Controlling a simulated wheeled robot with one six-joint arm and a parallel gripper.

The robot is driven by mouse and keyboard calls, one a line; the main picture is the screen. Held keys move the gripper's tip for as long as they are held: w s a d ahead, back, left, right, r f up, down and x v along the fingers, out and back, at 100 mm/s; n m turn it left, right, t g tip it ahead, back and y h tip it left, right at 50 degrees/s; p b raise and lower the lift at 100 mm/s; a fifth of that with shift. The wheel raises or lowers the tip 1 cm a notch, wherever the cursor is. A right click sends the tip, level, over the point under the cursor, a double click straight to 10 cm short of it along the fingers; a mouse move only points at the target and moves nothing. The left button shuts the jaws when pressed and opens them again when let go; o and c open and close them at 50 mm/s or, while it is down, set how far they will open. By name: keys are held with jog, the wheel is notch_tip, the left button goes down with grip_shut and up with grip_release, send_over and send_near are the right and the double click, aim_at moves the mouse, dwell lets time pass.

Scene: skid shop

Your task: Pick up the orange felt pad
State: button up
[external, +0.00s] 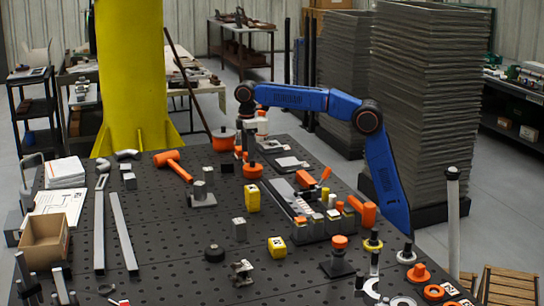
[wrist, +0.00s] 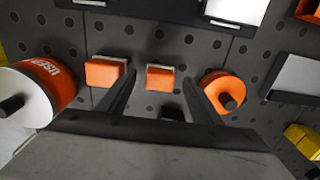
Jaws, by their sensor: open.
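Two small orange blocks with pale edges lie on the dark perforated bench in the wrist view: a left one (wrist: 106,73) and a right one (wrist: 160,79). Either could be the orange felt pad; I cannot tell which by shape alone. My gripper (wrist: 160,88) is open and empty, its two dark fingers either side of the right block in the picture. The left block is just outside the left finger. Whether the fingers touch the bench is unclear. In the external view my gripper (external: 247,128) is over the bench's far side, and the blocks are small and partly hidden.
An orange-and-white canister marked USED (wrist: 45,90) stands close on the left. A round orange piece with a dark knob (wrist: 222,91) is beside the right finger. Yellow blocks (external: 252,198) and a metal fixture (external: 318,222) stand nearer on the bench.

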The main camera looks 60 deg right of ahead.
jog(key=shift+f, duration=1.3)
jog(key=shift+c, duration=0.6)
jog(key=c, duration=1)
